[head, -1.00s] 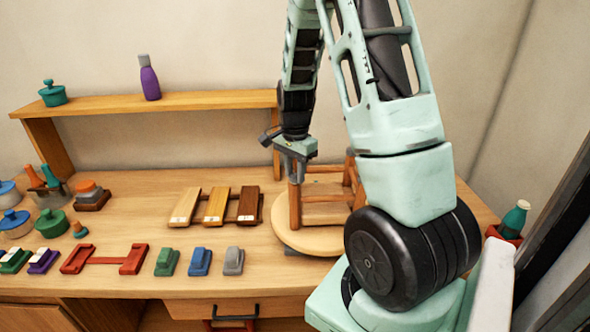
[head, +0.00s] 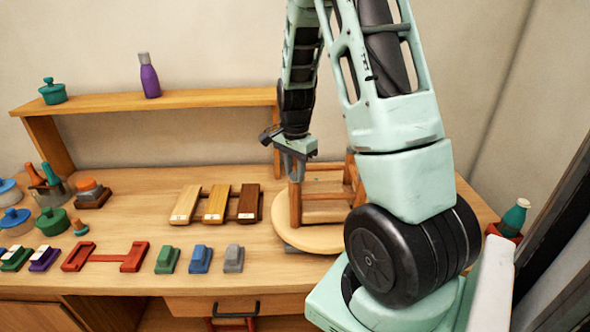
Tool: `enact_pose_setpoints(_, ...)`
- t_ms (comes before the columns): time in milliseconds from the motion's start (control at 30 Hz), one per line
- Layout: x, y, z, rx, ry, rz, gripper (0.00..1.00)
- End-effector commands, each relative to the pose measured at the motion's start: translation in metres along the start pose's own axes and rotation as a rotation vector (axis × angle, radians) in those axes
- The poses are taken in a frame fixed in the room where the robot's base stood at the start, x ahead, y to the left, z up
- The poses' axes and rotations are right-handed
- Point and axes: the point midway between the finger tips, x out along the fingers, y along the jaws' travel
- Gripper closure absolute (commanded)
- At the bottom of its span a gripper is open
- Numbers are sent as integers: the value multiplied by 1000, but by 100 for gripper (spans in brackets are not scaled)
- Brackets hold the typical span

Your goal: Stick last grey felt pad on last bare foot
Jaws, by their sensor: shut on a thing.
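A wooden stool (head: 324,196) stands upside down on a round pale wooden board (head: 312,238), its legs pointing up. My gripper (head: 294,176) points down at the top end of the stool's front left leg (head: 295,207), and its fingers overlap that end in the head view. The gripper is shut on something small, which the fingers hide. The grey felt pad cannot be made out by itself. The foot under the fingers is hidden, and my arm covers the right side of the stool.
Three wooden sample blocks (head: 216,204) lie left of the stool. Green, blue and grey blocks (head: 233,259) and a red holder (head: 104,258) line the front edge. Lidded pots (head: 52,222) stand at left. A raised shelf (head: 180,101) runs along the back. A green bottle (head: 515,217) stands at right.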

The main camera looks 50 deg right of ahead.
Motion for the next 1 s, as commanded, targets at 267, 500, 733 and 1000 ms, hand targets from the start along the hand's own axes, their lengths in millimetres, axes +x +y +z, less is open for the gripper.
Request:
enact_pose_setpoints(267, 4, 0, 0, 0, 0, 0, 93)
enact_pose_setpoints(500, 5, 0, 0, -1, 0, 0, 46)
enact_pose_setpoints(733, 5, 0, 0, 0, 0, 0, 32)
enact_pose_setpoints(1000, 4, 0, 0, 0, 0, 0, 32)
